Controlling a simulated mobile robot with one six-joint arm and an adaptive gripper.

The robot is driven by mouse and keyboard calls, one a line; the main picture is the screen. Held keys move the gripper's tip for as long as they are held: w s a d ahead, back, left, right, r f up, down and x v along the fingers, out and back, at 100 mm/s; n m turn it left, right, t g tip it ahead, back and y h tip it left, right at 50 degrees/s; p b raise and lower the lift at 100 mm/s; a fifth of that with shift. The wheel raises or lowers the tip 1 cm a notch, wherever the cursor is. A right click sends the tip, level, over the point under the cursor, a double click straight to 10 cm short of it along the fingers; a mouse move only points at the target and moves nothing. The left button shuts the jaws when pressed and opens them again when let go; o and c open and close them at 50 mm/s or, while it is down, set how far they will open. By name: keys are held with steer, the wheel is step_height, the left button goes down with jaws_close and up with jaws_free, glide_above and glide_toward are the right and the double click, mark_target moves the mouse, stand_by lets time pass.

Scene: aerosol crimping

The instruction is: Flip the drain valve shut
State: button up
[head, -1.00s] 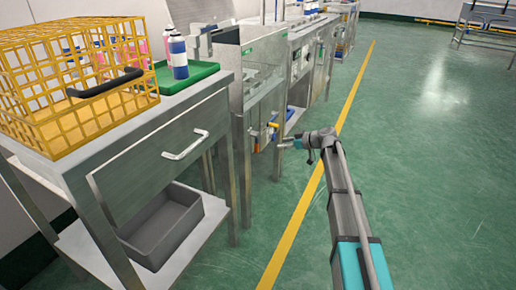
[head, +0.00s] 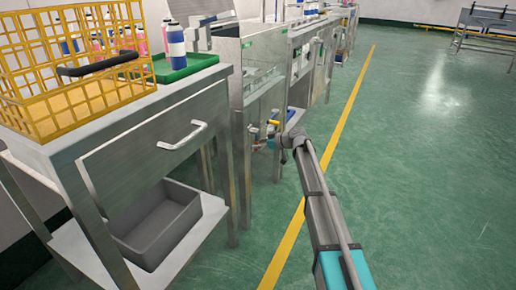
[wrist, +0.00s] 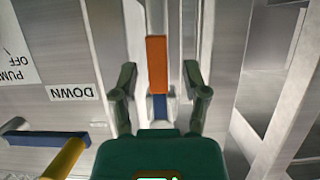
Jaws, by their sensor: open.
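An orange lever (wrist: 157,63) with a blue part (wrist: 160,107) below it lies in the middle of the wrist view; it looks like the drain valve, though no label on it is readable. My gripper (wrist: 160,74) is open, one dark green finger on each side of the lever, with visible gaps in the picture. I cannot tell how deep the lever sits between the fingers. In the head view my gripper (head: 270,144) is at the front of the steel tank station (head: 262,95), where the lever is too small to make out clearly.
A yellow and blue lever (wrist: 62,155) is at lower left in the wrist view, near a DOWN label (wrist: 73,92) and a PUMP OFF label (wrist: 15,62). In the head view a steel cart (head: 140,142) with a yellow wire basket (head: 40,80) stands left. Open floor lies right.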

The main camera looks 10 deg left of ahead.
steer(key=shift+w+a+f, duration=0.2)
steer(key=shift+a, duration=0.3)
jaws_close()
